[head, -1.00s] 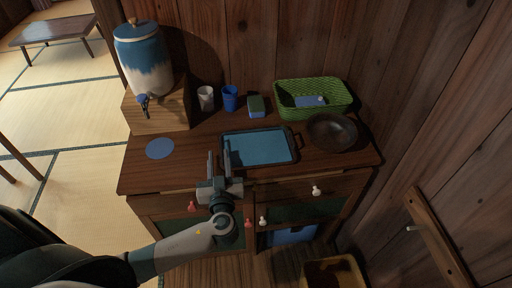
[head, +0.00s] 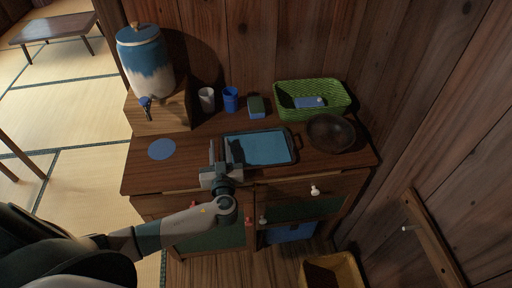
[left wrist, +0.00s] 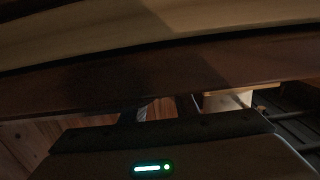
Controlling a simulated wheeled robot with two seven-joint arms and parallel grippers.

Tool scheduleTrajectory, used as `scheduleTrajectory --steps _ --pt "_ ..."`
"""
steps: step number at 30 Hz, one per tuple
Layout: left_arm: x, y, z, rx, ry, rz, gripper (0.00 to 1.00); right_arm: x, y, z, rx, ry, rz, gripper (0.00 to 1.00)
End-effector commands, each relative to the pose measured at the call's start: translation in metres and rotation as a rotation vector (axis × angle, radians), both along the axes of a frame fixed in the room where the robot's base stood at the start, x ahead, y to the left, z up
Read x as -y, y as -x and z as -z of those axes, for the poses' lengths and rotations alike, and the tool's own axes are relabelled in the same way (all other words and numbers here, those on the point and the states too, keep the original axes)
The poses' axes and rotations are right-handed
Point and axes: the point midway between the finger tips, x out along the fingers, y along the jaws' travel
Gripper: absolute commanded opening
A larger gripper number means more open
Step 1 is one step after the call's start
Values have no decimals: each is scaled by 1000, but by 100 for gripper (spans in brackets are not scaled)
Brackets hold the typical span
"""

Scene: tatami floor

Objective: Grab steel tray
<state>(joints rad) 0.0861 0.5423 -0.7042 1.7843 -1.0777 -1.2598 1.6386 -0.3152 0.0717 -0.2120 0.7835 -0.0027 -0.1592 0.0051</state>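The steel tray (head: 268,148), a dark-rimmed rectangle with a blue-grey surface and a handle at its right end, lies flat on the wooden cabinet top. My left gripper (head: 220,152) is at the tray's left end in the head view. Its two fingers stand apart with nothing seen held between them. The right-hand finger overlaps the tray's left edge in the picture; I cannot tell whether it touches. The left wrist view is dark, showing wooden edges and the gripper body; I cannot make out the tray there. My right gripper is not in view.
Behind the tray stand a white cup (head: 207,99), a blue cup (head: 230,99) and a sponge (head: 257,107). A green basket (head: 290,112) and dark bowl (head: 331,133) are to the right. A dispenser (head: 146,65) and blue disc (head: 162,149) are left.

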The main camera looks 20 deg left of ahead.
Motion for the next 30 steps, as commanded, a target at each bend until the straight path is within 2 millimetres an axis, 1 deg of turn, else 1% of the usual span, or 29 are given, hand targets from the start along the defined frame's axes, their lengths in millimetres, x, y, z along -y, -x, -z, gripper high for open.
scheduleTrajectory --steps 14,15,18,30 --pt "0 -1 0 0 0 0 27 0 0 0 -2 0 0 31" --pt "0 -1 0 0 0 0 22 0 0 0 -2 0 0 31" --pt "0 -1 0 0 0 0 0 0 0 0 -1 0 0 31" --pt "0 -1 -1 1 0 0 0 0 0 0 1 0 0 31"
